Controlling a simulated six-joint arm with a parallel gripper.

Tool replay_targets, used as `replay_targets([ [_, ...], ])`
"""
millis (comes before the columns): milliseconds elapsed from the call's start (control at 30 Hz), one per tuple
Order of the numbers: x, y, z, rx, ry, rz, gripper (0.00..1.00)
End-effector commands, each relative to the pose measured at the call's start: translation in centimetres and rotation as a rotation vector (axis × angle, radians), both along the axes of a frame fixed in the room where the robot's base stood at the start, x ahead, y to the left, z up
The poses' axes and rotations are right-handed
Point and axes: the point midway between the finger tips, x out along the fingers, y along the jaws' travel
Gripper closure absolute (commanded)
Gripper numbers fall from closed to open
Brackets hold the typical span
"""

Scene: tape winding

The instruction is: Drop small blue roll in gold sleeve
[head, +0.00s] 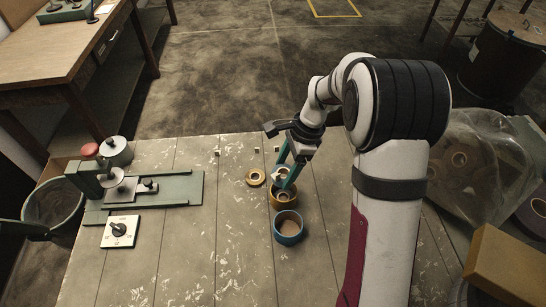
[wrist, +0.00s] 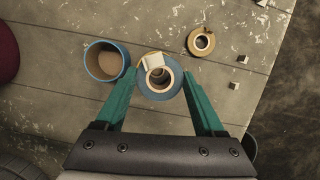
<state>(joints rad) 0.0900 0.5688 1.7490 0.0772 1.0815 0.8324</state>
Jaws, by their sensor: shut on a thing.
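My gripper (wrist: 159,75) is shut on the small blue roll (wrist: 176,88), which has a tan core and a pale tab on its upper left. In the head view my green fingers (head: 281,182) point down beside the gold sleeve (head: 293,201), and the blue roll (head: 281,170) shows between them. The gold sleeve is an open round cup standing on the table, with a pale ring visible inside it. In the wrist view the held roll hides most of the sleeve. The exact height of the roll over the sleeve is hard to tell.
A blue cup (head: 289,239) stands just in front of the gold sleeve. A gold roll (head: 255,177) lies flat behind and to its left. A green winding device (head: 150,188) and a dial box (head: 120,231) are at the left. A plastic bag of rolls (head: 470,160) is at the right.

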Motion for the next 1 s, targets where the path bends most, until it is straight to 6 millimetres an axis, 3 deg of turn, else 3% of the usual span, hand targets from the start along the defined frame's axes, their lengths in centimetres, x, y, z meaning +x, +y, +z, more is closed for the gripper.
replay_targets([
  [500, -0.4, -0.3, -4.1, 0.003, -0.002, 0.034, 0.84],
  [1000, -0.4, -0.3, -4.4, 0.002, -0.002, 0.033, 0.84],
])
